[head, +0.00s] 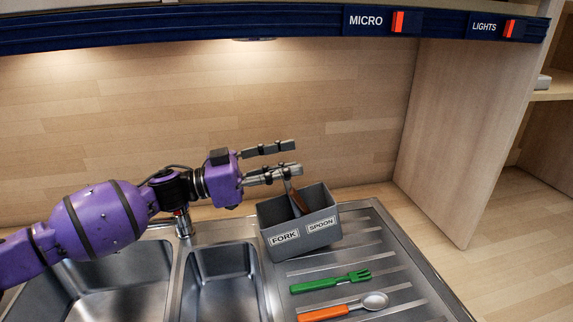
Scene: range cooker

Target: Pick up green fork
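The green fork (331,281) lies flat on the ribbed steel drainboard, its tines pointing right. My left gripper (295,156) is above and behind it, over the back of the grey cutlery holder. Its fingers point right and stand apart, with nothing seen between them. The gripper is well clear of the fork. My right gripper is out of view.
The grey holder (329,238), labelled FORK and SPOON, stands behind the fork; a brown item (298,198) shows inside it. An orange-handled spoon (343,307) lies in front of the fork. Sink basins (222,285) and a tap (183,224) are left. A wooden panel (455,140) stands right.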

